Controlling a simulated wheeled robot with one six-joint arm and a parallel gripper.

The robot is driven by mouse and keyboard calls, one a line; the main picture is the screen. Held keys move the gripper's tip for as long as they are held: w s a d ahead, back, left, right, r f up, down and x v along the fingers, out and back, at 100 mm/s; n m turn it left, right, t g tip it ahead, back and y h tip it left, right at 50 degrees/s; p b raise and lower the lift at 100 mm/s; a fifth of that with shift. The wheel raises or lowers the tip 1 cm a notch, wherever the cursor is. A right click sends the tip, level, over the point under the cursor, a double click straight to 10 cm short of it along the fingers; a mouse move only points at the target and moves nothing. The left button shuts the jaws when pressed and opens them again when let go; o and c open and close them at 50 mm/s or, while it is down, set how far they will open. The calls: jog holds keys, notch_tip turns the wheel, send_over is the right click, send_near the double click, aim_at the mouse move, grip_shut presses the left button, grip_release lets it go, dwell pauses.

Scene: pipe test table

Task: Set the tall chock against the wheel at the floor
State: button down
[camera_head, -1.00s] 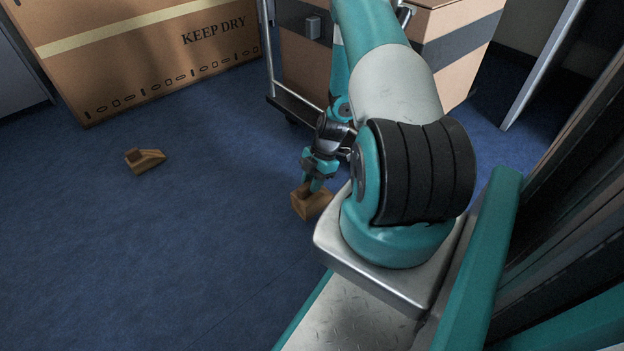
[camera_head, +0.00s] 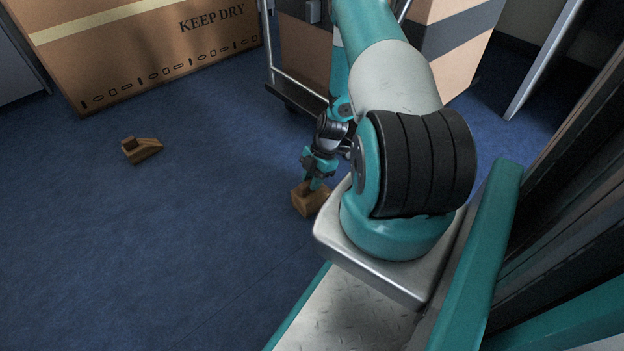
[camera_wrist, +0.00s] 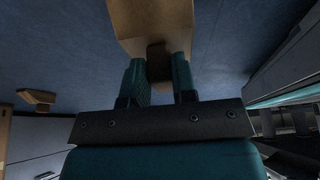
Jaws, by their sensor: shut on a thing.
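My gripper (camera_head: 314,184) is shut on the raised grip of a bulky brown wooden chock (camera_head: 308,203), low over the blue floor beside my base. In the wrist view my gripper's two teal fingers (camera_wrist: 158,70) stand on either side of that grip, and the chock's block (camera_wrist: 150,20) shows beyond them. I cannot tell whether it touches the floor. A second, lower wooden chock (camera_head: 142,151) with a sloping face lies alone on the floor at left; it also shows in the wrist view (camera_wrist: 36,97). The trolley's wheel is too dark and small to make out clearly.
A trolley (camera_head: 291,96) with a dark deck and metal rails stands behind my arm, bearing a carton (camera_head: 457,38). A large "KEEP DRY" carton (camera_head: 150,55) stands at back left.

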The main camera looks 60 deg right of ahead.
jog(key=shift+f, duration=0.4)
jog(key=c, duration=0.8)
grip_release()
jog(key=shift+c, duration=0.2)
notch_tip(320, 180, up, 20)
jog(key=p, duration=1)
